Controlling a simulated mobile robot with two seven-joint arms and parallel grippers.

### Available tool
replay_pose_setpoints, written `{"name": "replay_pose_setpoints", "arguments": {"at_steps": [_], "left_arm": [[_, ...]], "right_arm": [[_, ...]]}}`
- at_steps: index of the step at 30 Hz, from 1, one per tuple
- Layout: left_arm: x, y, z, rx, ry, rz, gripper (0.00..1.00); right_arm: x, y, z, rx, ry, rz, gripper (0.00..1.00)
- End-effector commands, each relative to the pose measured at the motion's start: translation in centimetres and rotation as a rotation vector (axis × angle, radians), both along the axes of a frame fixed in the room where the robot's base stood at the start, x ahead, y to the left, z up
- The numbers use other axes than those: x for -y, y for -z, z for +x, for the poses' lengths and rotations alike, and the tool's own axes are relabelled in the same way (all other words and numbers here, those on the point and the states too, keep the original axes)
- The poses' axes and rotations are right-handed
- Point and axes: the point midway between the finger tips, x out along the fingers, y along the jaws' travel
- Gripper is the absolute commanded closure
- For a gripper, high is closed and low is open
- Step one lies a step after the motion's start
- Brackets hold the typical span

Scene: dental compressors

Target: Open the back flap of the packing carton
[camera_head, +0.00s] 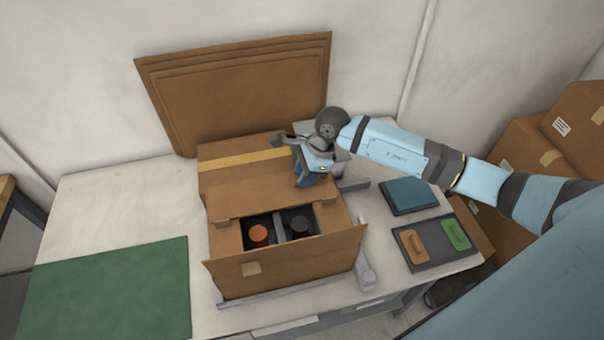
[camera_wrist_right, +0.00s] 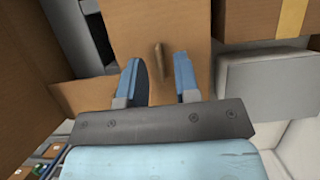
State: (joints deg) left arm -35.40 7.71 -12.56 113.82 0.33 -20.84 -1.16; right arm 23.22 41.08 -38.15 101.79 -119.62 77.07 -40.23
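The packing carton (camera_head: 285,275) stands on the white table with its front flap folded outward. Its top is partly uncovered, showing an orange cap (camera_head: 258,233) and a dark cap (camera_head: 299,224) inside. The back flap (camera_head: 265,202) lies across the rear of the top. My right gripper (camera_head: 303,178) is over this rear part. In the right wrist view its two blue fingers (camera_wrist_right: 158,78) are apart, with a small brown tab (camera_wrist_right: 158,60) on the flap (camera_wrist_right: 185,25) showing between and just beyond them. I cannot tell whether they touch it. My left gripper is out of view.
A brown panel (camera_head: 240,90) leans on the wall. A blue case (camera_head: 408,195) and a dark tray (camera_head: 425,262) lie to the right. A green mat (camera_head: 110,290) covers the left front. Cartons (camera_head: 530,150) stand far right.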

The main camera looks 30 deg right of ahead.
Motion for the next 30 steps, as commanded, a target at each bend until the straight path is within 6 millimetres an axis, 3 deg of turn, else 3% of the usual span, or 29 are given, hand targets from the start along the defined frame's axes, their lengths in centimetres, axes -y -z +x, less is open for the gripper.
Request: {"name": "replay_pose_setpoints", "arguments": {"at_steps": [5,13,14,18,30], "left_arm": [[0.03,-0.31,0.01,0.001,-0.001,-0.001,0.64],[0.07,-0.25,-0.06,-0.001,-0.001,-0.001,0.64],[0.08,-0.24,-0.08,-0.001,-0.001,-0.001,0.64],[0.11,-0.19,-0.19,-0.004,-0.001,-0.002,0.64],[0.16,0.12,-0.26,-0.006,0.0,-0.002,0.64]], "right_arm": [[-0.47,1.15,0.06,-0.002,0.001,-0.001,0.7],[-0.52,1.33,0.09,-0.001,0.0,-0.001,0.7],[-0.52,1.32,0.09,-0.001,0.0,-0.001,0.72],[-0.51,1.3,0.09,0.0,0.0,-0.001,1.0],[-0.5,1.35,0.58,-0.01,0.001,0.002,1.0]]}}
